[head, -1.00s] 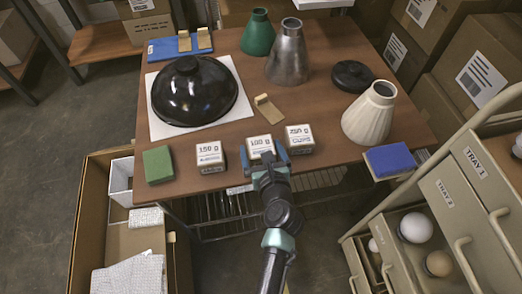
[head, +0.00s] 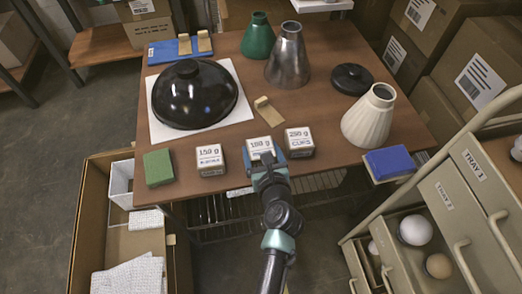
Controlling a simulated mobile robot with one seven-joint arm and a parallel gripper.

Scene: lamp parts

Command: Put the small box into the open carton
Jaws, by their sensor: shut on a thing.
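Three small white-topped boxes with printed weight labels stand in a row along the table's near edge. My gripper (head: 267,163) is shut on the middle box (head: 260,146), with its fingers at the near part of the box. Whether the box is off the table cannot be told. The left box (head: 209,158), labelled 150 g, and the right box (head: 299,142) stand close on either side. The open carton (head: 88,205) stands on the floor at the lower left, with a white bin, a white patterned block and crumpled white sheeting inside.
The brown table (head: 225,135) also holds a green block (head: 158,167), a black dome (head: 194,97) on a white sheet, several lamp shades and a blue block (head: 389,162). A drawer cart (head: 455,205) stands at the right. Bare floor shows left of the carton.

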